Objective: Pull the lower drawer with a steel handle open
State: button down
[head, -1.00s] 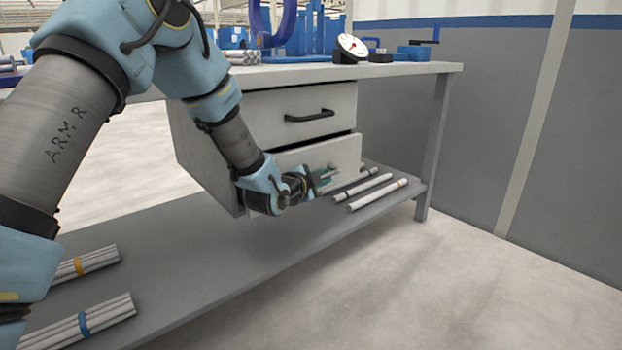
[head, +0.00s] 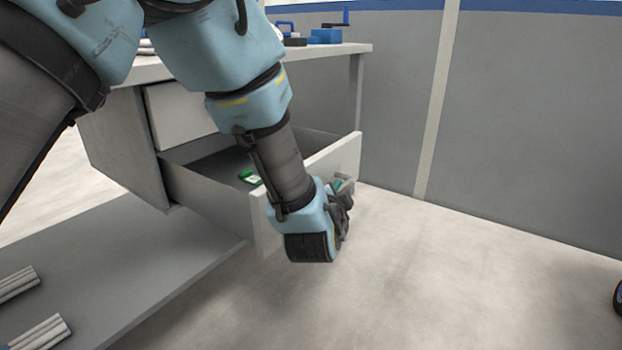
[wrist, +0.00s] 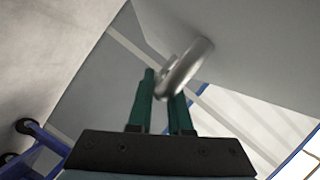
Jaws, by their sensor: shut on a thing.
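The lower drawer (head: 341,160) stands well out from the cabinet in the head view, its front panel far ahead of the cabinet face. My gripper (head: 343,186) is at the outer side of that front, partly hidden by my wrist. In the wrist view the steel handle (wrist: 188,66) is a rounded, shiny bar on the pale drawer front (wrist: 255,45). My gripper's green fingers (wrist: 163,100) are on either side of the handle, shut on it. The handle is hidden or too small to make out in the head view.
A green object (head: 249,177) lies inside the drawer. The upper drawer (head: 180,115) is shut. The bench's lower shelf (head: 150,265) holds bundled pipes (head: 40,332) at the left.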

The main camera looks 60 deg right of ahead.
jog(key=s, duration=0.6)
jog(key=shift+a+p, duration=0.2)
jog(key=shift+p, duration=0.25)
jog(key=c, duration=0.8)
grip_release()
jog(key=shift+c, duration=0.2)
jog(key=p+v, duration=0.2)
jog(key=v, duration=0.8)
jog(key=shift+a, duration=0.35)
jog(key=shift+s+a, duration=0.1)
jog(key=shift+s, duration=0.05)
